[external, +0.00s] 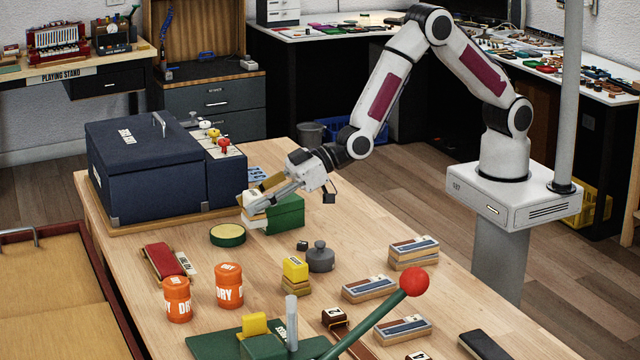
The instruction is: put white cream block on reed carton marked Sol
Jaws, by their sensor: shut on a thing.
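My gripper (258,205) reaches in from the right, low over the far middle of the table, with its fingers shut on a white cream block (251,197). The fingers partly hide the block. The block is close beside a green box (288,212); I cannot tell whether it touches the box or what is under it. Several flat cartons with blue-grey labels, perhaps the reed cartons, lie at the right: one on a stack (414,244), one in the middle (369,287) and one nearer (402,328). Their markings are too small to read, so I cannot tell which says Sol.
A large dark blue case (145,165) stands at the back left. A green round tin (228,235), two orange DRY jars (229,285), a yellow block (295,268) and a grey weight (320,257) stand mid-table. A red-knobbed lever (414,282) rises in front. The right back tabletop is clear.

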